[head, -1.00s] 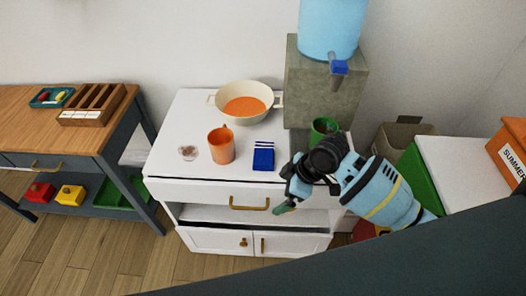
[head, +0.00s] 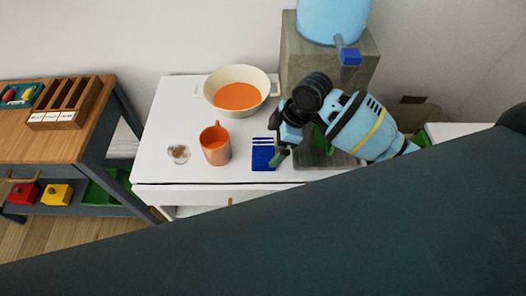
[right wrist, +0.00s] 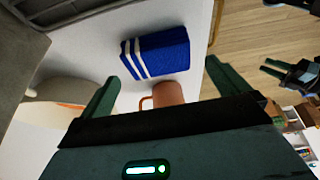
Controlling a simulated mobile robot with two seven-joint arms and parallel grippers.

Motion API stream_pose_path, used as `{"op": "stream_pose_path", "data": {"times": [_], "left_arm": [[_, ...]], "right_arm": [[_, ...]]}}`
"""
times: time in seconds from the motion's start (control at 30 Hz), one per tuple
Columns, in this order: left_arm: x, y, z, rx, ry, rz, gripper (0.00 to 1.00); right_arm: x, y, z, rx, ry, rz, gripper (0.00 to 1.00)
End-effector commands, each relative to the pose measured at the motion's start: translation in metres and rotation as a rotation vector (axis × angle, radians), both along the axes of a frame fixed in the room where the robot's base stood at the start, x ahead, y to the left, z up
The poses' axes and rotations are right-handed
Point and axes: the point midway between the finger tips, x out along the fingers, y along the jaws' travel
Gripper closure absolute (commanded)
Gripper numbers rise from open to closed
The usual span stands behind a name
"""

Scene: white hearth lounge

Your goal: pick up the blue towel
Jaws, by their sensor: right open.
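The blue towel (head: 262,157), folded with white stripes at one end, lies flat on the white cabinet top (head: 195,100). In the right wrist view the towel (right wrist: 165,52) lies ahead, between the lines of my two fingers. My right gripper (head: 279,152) is at the towel's right edge in the head view, fingers pointing down. In the right wrist view the right gripper (right wrist: 162,74) is open with nothing between its fingers. Part of my left gripper (right wrist: 277,70) shows small at the right of that view; its opening is unclear.
An orange mug (head: 215,148) stands just left of the towel, with a small glass dish (head: 178,154) beyond it. A cream pan (head: 241,90) stands behind. A grey stone block (head: 340,70) bears a blue dispenser (head: 333,15). A green mug (head: 320,140) is partly hidden by my arm.

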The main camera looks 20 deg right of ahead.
Motion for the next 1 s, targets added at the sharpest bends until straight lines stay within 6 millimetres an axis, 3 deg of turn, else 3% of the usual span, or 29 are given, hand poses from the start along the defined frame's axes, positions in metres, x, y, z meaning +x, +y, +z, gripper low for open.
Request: {"op": "stream_pose_path", "data": {"times": [0.27,0.6,0.87,1.0], "left_arm": [[0.0,0.0,0.0,0.0,0.0,0.0,0.7],[-0.002,0.0,-0.002,0.0,0.005,0.0,0.7],[-0.001,0.0,-0.002,-0.001,0.004,0.0,0.7],[-0.001,0.0,-0.002,-0.001,0.004,0.001,0.7]], "right_arm": [[0.002,0.005,-0.012,0.0,0.0,0.0,0.0],[0.009,0.021,-0.05,-0.001,-0.001,0.0,0.0],[0.01,0.022,-0.052,-0.001,-0.003,0.0,0.0],[0.01,0.022,-0.052,-0.001,-0.003,0.0,0.14]]}}
